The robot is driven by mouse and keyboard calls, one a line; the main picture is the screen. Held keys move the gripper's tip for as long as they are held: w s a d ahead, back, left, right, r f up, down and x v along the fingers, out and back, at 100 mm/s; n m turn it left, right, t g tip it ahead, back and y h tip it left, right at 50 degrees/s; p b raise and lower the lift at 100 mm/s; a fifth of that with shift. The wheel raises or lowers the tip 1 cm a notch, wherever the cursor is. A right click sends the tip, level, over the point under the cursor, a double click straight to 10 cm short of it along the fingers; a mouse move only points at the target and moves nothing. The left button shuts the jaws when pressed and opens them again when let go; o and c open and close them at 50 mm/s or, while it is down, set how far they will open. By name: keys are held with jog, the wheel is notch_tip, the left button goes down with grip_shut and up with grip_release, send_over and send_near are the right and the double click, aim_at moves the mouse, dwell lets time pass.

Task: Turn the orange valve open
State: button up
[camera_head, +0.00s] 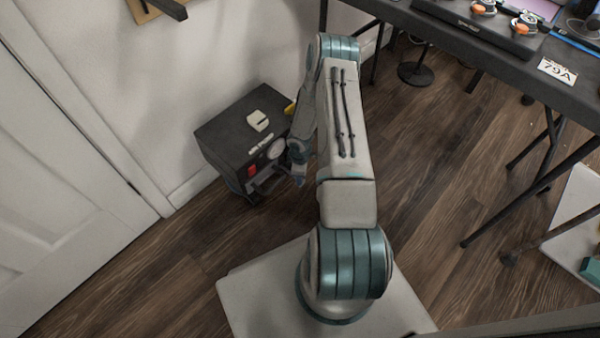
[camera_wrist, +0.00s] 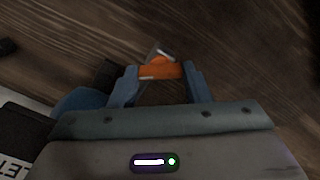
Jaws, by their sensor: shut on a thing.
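The orange valve (camera_wrist: 160,71) shows in the wrist view as a short orange bar between my fingertips, with a grey, see-through-looking part just behind it. My gripper (camera_wrist: 159,69) is shut on the valve, one blue-grey finger at each end of the bar. In the head view my gripper (camera_head: 298,167) is at the front right of a dark box (camera_head: 222,130), low near the floor. The valve cannot be made out there; my arm and gripper cover that spot. How far the valve is turned cannot be told.
The box has a red switch (camera_head: 252,170), a pale round disc (camera_head: 276,149) and a light block (camera_head: 258,121) on top. A white wall and door (camera_head: 60,160) stand to the left. A dark table (camera_head: 480,50) stands at upper right. Wooden floor (camera_head: 430,210) is open between.

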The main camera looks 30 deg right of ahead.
dwell(0.3)
jog(key=o, duration=1)
notch_tip(320, 180, up, 14)
jog(key=p, duration=0.5)
jog(key=shift+p, duration=0.3)
jog(key=shift+f, duration=0.1)
